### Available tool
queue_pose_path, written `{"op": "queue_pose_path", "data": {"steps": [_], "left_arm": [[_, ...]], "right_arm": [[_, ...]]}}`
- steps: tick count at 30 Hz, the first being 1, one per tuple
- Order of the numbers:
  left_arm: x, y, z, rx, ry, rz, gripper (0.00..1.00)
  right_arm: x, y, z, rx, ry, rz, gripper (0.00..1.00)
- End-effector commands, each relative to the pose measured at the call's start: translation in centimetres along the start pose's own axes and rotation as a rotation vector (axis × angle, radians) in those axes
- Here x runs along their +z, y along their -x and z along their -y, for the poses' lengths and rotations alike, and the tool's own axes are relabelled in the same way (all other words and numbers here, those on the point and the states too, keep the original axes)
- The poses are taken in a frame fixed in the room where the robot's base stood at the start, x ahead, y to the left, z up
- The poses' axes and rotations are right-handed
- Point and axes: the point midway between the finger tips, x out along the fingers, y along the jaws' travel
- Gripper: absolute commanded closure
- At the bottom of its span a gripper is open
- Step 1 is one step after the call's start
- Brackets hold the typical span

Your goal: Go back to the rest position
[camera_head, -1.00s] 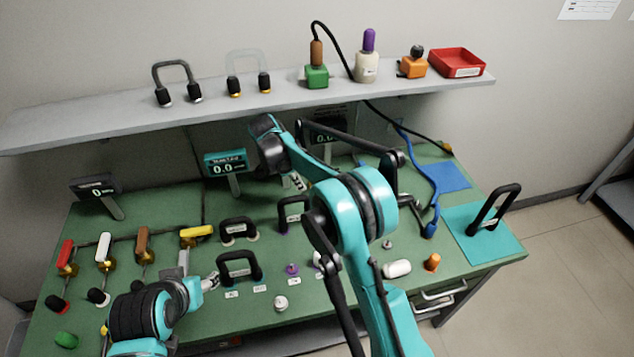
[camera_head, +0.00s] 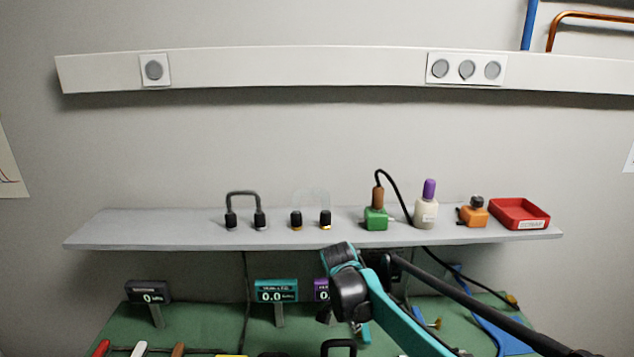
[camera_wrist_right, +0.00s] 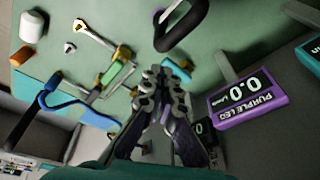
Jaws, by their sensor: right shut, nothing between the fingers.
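My right arm (camera_head: 388,315) comes in from the lower right of the head view, with its wrist in front of the shelf edge. In the right wrist view, my right gripper (camera_wrist_right: 165,80) is shut and empty, above the green bench (camera_wrist_right: 125,30). Its fingertips are close together, apart from the black handle beyond them. In the head view the fingers are mostly hidden behind the wrist. My left gripper is outside both current views.
A grey shelf (camera_head: 165,235) holds bottles, a red tray (camera_head: 519,214) and black-tipped loops. Display stands (camera_head: 277,291) rise from the bench below. The purple display (camera_wrist_right: 250,105) is right of the gripper in the wrist view; a blue tool (camera_wrist_right: 80,105) lies left.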

Motion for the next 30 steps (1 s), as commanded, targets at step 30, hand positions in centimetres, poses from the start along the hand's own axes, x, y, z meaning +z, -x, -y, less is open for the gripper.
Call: {"op": "queue_pose_path", "data": {"steps": [30], "left_arm": [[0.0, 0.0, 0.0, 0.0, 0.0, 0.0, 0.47]], "right_arm": [[5.5, 3.6, -25.4, -0.396, 0.928, -0.3, 1.0]]}}
